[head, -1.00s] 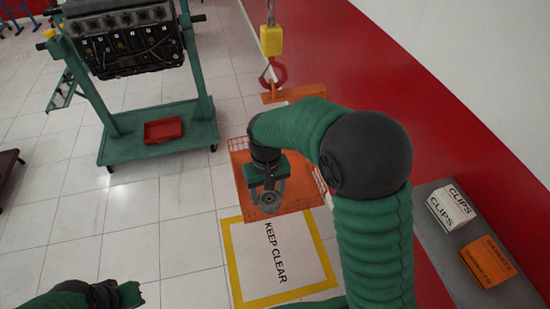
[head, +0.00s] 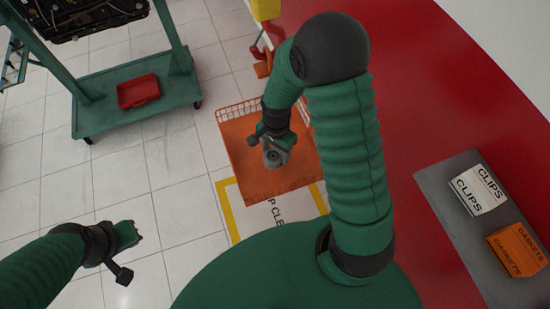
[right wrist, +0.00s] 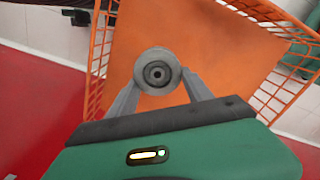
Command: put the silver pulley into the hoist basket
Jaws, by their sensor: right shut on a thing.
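The silver pulley (head: 274,158) is a small grey grooved wheel with a dark hub. My right gripper (head: 276,153) is shut on it and holds it over the orange hoist basket (head: 243,148). In the right wrist view the pulley (right wrist: 157,72) sits between the two grey fingers, with the basket's orange floor (right wrist: 215,45) and wire-mesh sides behind it. The height of the pulley above the floor is hard to judge. My left gripper (head: 131,232) is at the lower left, away from the basket and above the tiled floor; its fingers are too small to read.
A red hook (head: 262,48) under a yellow block (head: 266,9) hangs at the basket's far side. A green engine stand with a red tray (head: 138,91) is at upper left. Clips (head: 479,190) and gaskets (head: 517,249) boxes lie on a grey surface at right.

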